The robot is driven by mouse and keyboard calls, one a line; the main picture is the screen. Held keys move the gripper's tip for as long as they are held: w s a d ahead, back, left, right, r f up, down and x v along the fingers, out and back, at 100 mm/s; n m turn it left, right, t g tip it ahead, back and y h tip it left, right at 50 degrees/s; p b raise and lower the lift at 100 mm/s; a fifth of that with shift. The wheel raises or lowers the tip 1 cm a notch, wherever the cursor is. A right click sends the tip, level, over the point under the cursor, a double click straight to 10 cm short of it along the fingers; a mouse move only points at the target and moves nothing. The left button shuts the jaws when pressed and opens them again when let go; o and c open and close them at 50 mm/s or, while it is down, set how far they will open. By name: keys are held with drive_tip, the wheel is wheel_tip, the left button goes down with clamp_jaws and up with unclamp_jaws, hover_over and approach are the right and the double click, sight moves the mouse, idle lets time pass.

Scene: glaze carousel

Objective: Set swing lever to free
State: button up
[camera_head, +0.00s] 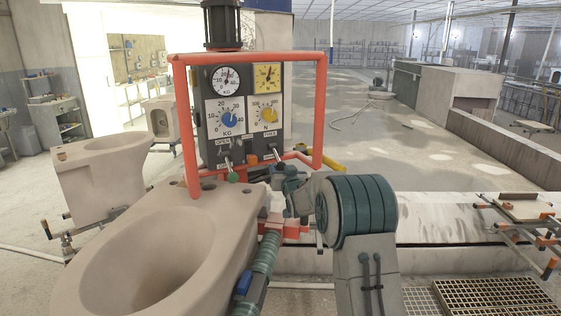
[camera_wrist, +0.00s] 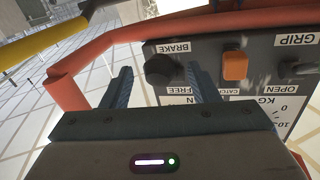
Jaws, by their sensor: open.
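The swing lever shows in the wrist view as a dark round knob (camera_wrist: 160,69), seen nearly end-on and upside down. It sits between the BRAKE label (camera_wrist: 173,47) and the FREE label (camera_wrist: 172,90); which way it is thrown is hard to tell. My gripper (camera_wrist: 163,80) is open, with one finger on each side of the knob in the picture; contact cannot be told. In the head view my gripper (camera_head: 277,170) is at the lower right of the grey control panel (camera_head: 243,108) and hides part of the lever area.
An orange-red tube frame (camera_head: 323,110) surrounds the panel, close to my gripper. An orange switch (camera_wrist: 235,66) is beside the swing lever, and the GRIP lever (camera_wrist: 290,68) is beyond it. A large beige toilet bowl (camera_head: 150,245) is below the panel. A yellow bar (camera_wrist: 40,47) runs nearby.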

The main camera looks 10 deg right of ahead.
sight(277, 158)
drive_tip(key=shift+w+a+p, duration=0.2)
drive_tip(key=shift+w+p, duration=0.5)
drive_tip(key=shift+w, duration=1.7)
clamp_jaws()
